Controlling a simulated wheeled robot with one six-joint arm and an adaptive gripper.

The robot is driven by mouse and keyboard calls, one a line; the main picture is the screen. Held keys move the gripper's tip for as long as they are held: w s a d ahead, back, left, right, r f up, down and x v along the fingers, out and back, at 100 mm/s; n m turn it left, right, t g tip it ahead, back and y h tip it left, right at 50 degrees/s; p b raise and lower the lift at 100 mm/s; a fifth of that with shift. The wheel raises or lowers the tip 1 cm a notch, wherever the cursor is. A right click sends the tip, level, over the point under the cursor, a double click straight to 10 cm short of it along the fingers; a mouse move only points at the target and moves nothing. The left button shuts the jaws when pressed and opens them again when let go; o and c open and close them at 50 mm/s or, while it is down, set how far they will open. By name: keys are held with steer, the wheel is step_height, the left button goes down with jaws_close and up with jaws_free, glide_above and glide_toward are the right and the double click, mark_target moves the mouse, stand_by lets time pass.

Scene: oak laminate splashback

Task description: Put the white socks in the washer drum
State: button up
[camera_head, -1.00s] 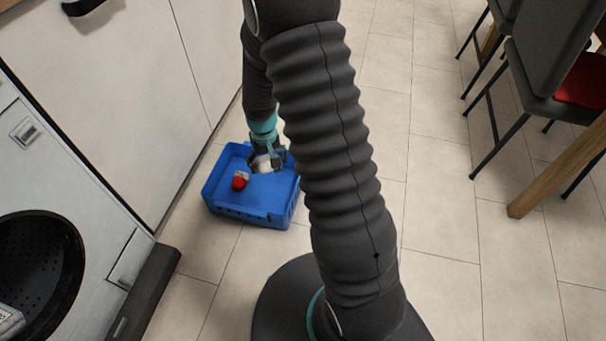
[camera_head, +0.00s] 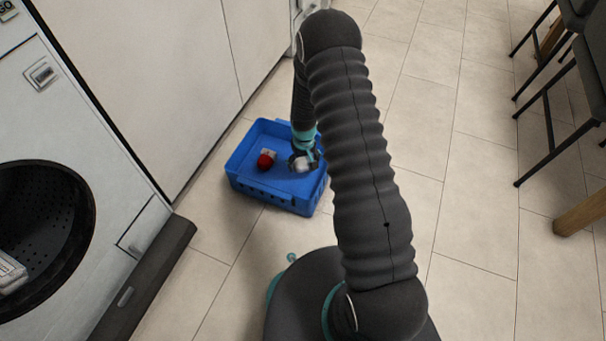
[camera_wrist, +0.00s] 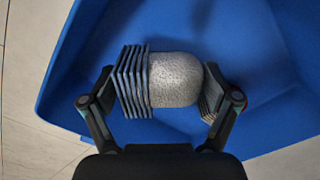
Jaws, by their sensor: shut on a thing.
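The white socks (camera_head: 301,164) are a rounded pale bundle at the right side of the blue basket (camera_head: 262,191). In the wrist view the white socks (camera_wrist: 176,80) sit between both finger pads of my gripper (camera_wrist: 172,84), which is shut on them. The blue basket's inside (camera_wrist: 235,40) surrounds them in that view; I cannot tell if they still touch its floor. The washer drum (camera_head: 40,225) is open at the left of the head view, dark and perforated. A pale object (camera_head: 10,273) shows at its lower left edge.
White cabinet fronts (camera_head: 165,80) stand behind the basket. Dark chairs (camera_head: 560,90) and a wooden leg (camera_head: 582,215) stand at the right. Tiled floor (camera_head: 470,240) is clear between.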

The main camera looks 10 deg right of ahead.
mark_target(303, 177)
steer(key=shift+f+b, duration=0.3)
steer(key=shift+f, duration=2.3)
steer(key=shift+f, duration=0.25)
steer(key=o, duration=0.9)
steer(key=shift+r, duration=0.1)
